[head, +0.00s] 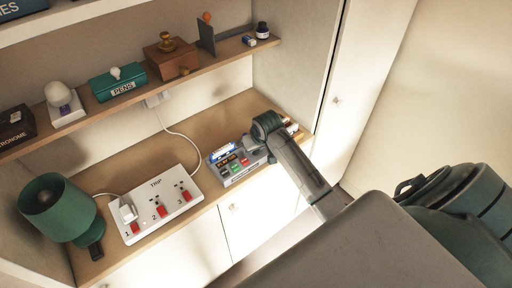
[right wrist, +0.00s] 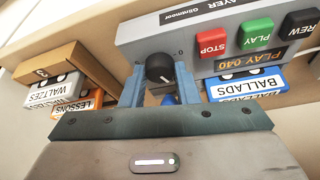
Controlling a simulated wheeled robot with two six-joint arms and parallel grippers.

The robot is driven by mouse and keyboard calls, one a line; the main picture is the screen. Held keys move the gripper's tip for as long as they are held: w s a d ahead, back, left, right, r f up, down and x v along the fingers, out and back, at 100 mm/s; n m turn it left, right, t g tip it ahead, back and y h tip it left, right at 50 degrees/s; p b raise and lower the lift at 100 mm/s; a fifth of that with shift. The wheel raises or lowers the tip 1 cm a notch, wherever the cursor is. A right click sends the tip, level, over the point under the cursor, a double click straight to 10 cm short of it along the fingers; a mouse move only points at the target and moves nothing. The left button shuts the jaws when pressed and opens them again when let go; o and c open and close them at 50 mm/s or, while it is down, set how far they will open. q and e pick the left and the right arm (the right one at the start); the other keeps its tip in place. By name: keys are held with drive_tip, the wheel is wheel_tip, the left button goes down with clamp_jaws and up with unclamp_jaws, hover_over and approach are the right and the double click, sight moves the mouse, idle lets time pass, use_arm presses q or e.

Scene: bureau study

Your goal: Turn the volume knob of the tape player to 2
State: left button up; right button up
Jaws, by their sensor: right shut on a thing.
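The grey tape player (head: 228,181) stands on the desk in the head view, partly hidden by my right arm. In the right wrist view its body (right wrist: 150,38) carries red STOP, green PLAY and black REW buttons. Its black volume knob (right wrist: 159,67) has a short white mark on its face. My right gripper (right wrist: 160,90) has its blue fingers on both sides of the knob and is shut on it. In the head view the right gripper (head: 252,146) is at the player's right end. My left gripper is not in view.
Cassettes labelled BALLADS (right wrist: 245,85), WALTZES (right wrist: 55,91) and LESSONS (right wrist: 82,104) lie beside the player. A white switched power strip (head: 155,203) and a green lamp (head: 58,208) stand to the left. A shelf (head: 190,76) with several objects runs above the desk.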

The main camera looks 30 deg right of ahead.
drive_tip(key=o, duration=1)
drive_tip(key=shift+r, duration=0.1)
drive_tip(key=b+v, duration=0.3)
drive_tip(key=v, duration=0.7)
drive_tip(key=shift+s+a+r, duration=0.1)
drive_tip(key=shift+s+r, duration=0.1)
drive_tip(key=shift+r, duration=0.05)
